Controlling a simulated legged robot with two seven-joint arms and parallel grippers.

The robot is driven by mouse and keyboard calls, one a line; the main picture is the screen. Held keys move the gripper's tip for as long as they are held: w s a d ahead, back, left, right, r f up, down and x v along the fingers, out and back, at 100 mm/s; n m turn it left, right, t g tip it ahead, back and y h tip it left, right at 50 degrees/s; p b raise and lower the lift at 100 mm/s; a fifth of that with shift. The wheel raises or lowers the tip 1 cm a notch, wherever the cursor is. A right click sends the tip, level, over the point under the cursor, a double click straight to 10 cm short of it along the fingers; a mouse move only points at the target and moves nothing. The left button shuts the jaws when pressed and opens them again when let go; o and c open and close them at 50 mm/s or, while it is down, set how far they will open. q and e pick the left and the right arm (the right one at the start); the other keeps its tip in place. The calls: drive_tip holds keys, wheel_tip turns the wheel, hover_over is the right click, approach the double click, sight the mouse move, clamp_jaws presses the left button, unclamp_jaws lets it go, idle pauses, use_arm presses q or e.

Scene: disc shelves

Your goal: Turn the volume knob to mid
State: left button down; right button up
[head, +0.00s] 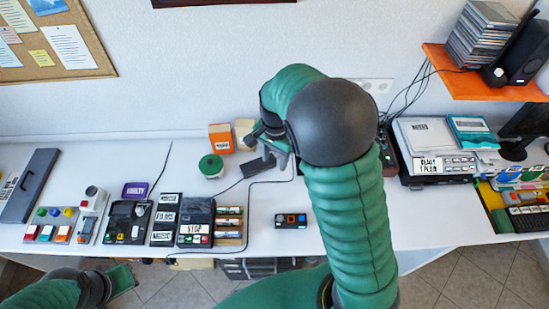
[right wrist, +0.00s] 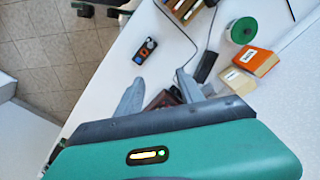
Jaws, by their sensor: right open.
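I cannot make out the volume knob in either view. A dark reddish box (right wrist: 165,98) shows partly between my right gripper's fingers in the right wrist view, its top mostly hidden by the gripper. In the head view, a dark device (head: 387,152) shows partly behind my right arm. My right gripper (right wrist: 160,90) is open, with nothing visibly held. In the head view, its fingers (head: 262,160) show beyond the arm, above the back of the desk. My left gripper (head: 122,280) is low at the left, near the front edge; its fingers are not clear.
A small dark device (head: 291,221) with coloured buttons lies near the desk's front edge. A green spool (head: 211,166) and an orange box (head: 220,138) stand at the back. Several control boxes, including one marked STOP (head: 195,228), fill the left. White desk around the small device is clear.

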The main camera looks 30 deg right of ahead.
drive_tip(key=n+b, duration=1.7)
drive_tip(key=b, duration=0.1)
hover_over(280, 217)
wheel_tip(280, 217, down, 21)
wheel_tip(280, 217, down, 16)
drive_tip(key=shift+s+b, duration=0.1)
drive_tip(key=shift+b, duration=0.3)
clamp_jaws()
